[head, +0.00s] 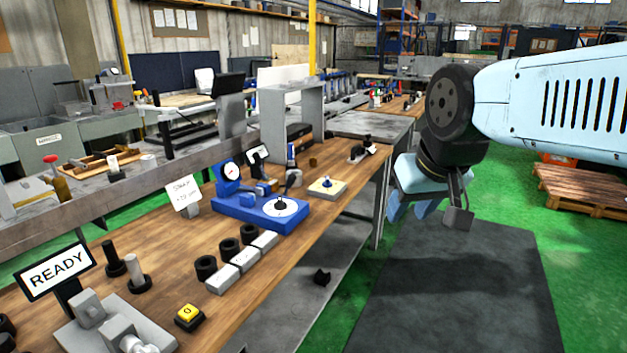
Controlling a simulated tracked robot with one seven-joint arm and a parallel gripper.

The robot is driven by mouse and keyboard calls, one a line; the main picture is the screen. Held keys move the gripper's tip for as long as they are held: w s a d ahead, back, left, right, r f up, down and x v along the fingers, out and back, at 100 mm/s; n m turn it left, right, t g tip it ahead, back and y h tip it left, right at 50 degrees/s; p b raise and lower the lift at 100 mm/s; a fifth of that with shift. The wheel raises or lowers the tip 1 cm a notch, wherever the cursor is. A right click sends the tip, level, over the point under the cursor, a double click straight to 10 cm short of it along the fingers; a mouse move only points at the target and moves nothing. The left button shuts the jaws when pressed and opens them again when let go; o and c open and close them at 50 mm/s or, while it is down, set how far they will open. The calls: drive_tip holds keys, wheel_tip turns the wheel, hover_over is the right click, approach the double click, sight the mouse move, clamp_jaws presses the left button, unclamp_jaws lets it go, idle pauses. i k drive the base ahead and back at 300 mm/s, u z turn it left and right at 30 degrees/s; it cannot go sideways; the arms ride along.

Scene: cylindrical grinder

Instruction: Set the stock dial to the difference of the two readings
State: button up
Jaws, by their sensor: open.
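A blue fixture (255,211) stands on the wooden bench, with a round gauge (231,171) on its upright at the left. A white disc with a dark knob (281,206) sits at its right end; it may be the stock dial. A small tilted display (258,155) stands behind it. A handwritten card (183,193) stands to the left, its text too small to read surely. The gauge needle and disc marks are too small to read. My gripper (411,212) is open and empty, pointing down, right of the bench and clear of the fixture.
Rings and grey blocks (243,258) lie in front of the fixture. A pale plate with a blue knob (327,187) is to its right. A yellow button (187,316) and READY sign (56,272) are at front left. A dark mat (455,290) lies on clear floor.

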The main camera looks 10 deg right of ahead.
sight(327, 183)
drive_tip(key=u, duration=0.05)
drive_tip(key=i, duration=0.85)
drive_tip(key=z, duration=0.1)
